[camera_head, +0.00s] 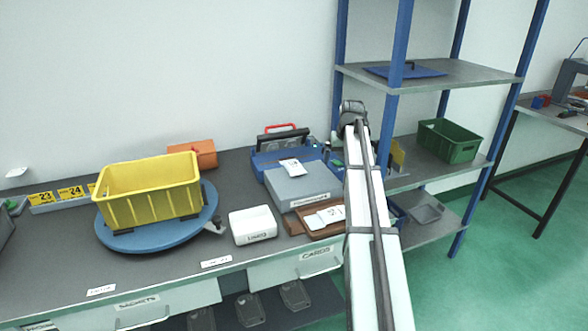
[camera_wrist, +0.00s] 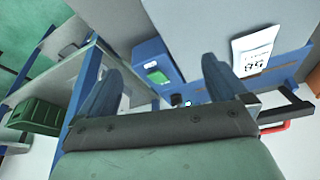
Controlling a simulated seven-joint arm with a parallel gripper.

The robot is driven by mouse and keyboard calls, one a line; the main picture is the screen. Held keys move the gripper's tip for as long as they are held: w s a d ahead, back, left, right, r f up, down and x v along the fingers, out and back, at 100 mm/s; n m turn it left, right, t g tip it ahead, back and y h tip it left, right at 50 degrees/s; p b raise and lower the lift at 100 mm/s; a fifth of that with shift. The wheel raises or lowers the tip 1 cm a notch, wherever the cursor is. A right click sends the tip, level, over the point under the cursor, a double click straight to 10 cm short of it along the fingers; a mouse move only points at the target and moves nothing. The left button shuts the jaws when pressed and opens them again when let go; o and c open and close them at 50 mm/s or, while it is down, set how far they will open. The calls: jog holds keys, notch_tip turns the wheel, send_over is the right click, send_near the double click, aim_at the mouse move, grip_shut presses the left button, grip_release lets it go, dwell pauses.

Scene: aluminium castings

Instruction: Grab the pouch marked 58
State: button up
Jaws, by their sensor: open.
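A white pouch (camera_wrist: 255,50) with large dark digits, upside down in the wrist view, lies at the upper right there; the digits may read 58, but I cannot be sure. A white pouch (camera_head: 291,167) lies on the grey case top in the head view, its marking too small to read. A second white pouch (camera_head: 330,214) lies in a brown tray, its marking unclear. My gripper (camera_wrist: 160,68) is open and empty, with the marked pouch to the right of its fingers.
A grey case (camera_head: 298,188) and a blue toolbox (camera_head: 265,160) stand on the bench. A white box (camera_head: 252,225) is left of the tray. A yellow crate (camera_head: 148,195) sits on a blue turntable (camera_head: 150,238). Blue shelving with a green bin (camera_head: 448,140) stands right.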

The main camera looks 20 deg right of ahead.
jog(key=w+a+r+n+y, duration=0.1)
jog(key=w+a+r+n, duration=0.15)
jog(key=a, duration=0.35)
jog(key=w+a+r+n, duration=0.1)
jog(key=w+a+r, duration=0.25)
jog(key=a, duration=0.25)
send_over(294, 165)
jog(key=s, duration=0.3)
jog(key=shift+t, duration=0.4)
jog(key=f, duration=0.7)
jog(key=shift+w+d, duration=0.2)
jog(key=shift+d, duration=0.1)
jog(key=shift+a+x, duration=0.15)
jog(key=shift+x, duration=1.15)
jog(key=shift+a+x, duration=0.1)
jog(key=shift+x, duration=1.25)
jog(key=shift+w, duration=0.1)
jog(key=c, duration=1.2)
